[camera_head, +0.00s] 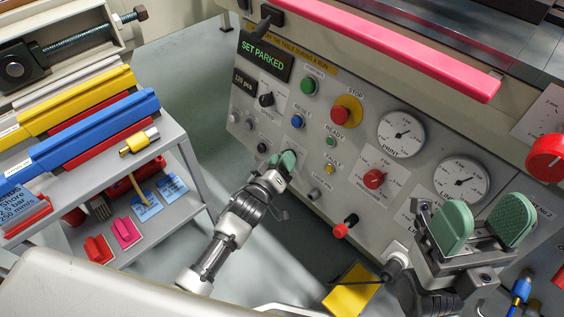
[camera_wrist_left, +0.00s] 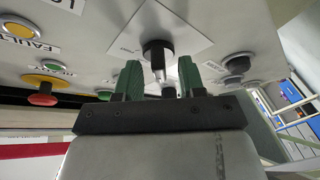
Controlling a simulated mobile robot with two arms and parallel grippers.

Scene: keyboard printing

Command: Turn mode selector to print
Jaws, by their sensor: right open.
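The control panel (camera_head: 350,105) slants across the head view. My left gripper (camera_head: 283,160) is at its lower left part, hiding what lies right behind it. In the left wrist view, a black knob on a white plate (camera_wrist_left: 157,48) is just ahead, in line with the gap between the green fingers of my left gripper (camera_wrist_left: 160,80). The fingers are apart; contact with the knob cannot be told. A second black knob on a white plate (camera_head: 266,99) is higher on the panel. Neither plate's lettering is readable. My right gripper (camera_head: 483,225) is open and empty.
A red selector knob (camera_head: 374,178) and dials are further right. A grey shelf cart (camera_head: 185,150) stands at the left.

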